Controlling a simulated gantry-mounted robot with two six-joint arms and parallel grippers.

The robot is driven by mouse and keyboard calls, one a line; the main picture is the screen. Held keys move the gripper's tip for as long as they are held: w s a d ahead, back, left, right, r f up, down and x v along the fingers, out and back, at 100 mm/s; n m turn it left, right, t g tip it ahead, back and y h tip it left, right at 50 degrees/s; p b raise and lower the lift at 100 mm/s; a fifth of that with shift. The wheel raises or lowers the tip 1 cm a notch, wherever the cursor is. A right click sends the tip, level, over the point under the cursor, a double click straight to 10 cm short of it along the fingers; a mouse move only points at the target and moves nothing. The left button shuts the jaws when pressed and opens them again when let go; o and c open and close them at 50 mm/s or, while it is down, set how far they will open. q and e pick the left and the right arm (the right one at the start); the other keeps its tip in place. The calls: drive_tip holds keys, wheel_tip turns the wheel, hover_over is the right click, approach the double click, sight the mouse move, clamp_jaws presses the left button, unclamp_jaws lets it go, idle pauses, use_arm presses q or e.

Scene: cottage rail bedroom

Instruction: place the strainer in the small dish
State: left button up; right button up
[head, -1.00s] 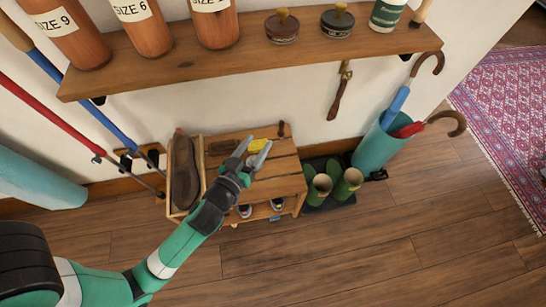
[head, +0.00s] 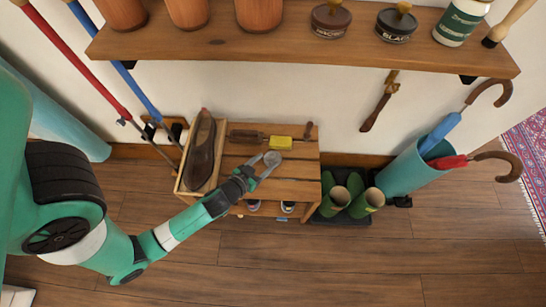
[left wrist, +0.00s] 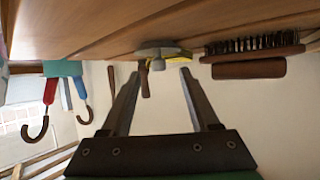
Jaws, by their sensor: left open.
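My left gripper (head: 264,160) is open over the right part of the low wooden bench (head: 295,180). In the left wrist view its two fingers (left wrist: 155,75) are spread with nothing between them. A small round grey object (left wrist: 158,50) lies on the bench just beyond the fingertips, with a yellow block (left wrist: 182,59) close behind it. I cannot tell whether the grey object is the strainer or the small dish. I can make out neither for certain. In the head view the gripper partly covers this spot. My right gripper is out of view.
A brush (head: 250,136) and the yellow block (head: 280,142) lie at the bench's back. A tray with a dark shoe (head: 201,150) is at its left. Green boots (head: 340,195) and an umbrella stand (head: 405,172) stand right. A shelf (head: 300,45) with jars overhangs.

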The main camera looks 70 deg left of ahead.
sight(271, 158)
use_arm(q)
drive_tip(key=b+x, duration=0.1)
drive_tip(key=x, duration=0.4)
drive_tip(key=shift+w, duration=0.25)
drive_tip(key=shift+s, duration=0.1)
clamp_jaws()
